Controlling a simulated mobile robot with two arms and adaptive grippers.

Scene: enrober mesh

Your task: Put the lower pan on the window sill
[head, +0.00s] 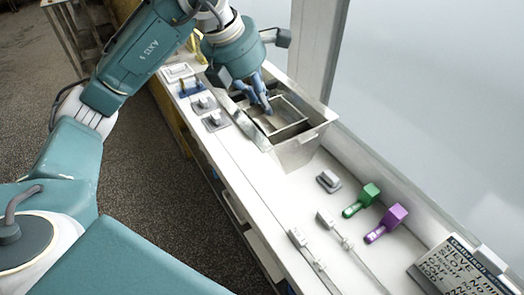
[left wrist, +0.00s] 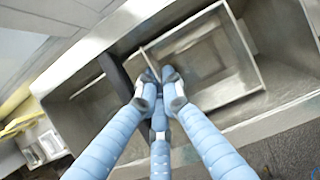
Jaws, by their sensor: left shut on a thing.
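A rectangular grey metal pan (head: 294,107) sits tilted inside a larger metal tub (head: 300,152) on the white counter. My left gripper (head: 262,107) reaches down into the tub from above. In the left wrist view the blue fingers of my left gripper (left wrist: 164,88) are closed together at one rim of the pan (left wrist: 244,52), inside the tub (left wrist: 75,68). The fingers hide the part of the rim they hold. The pale window sill (head: 402,192) runs beside the window, right of the counter. My right gripper is not in view.
Long metal tools (head: 345,243) and a small grey block (head: 328,181) lie on the counter. A lettered board (head: 458,270) is at lower right. A window post (head: 318,50) rises behind the tub.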

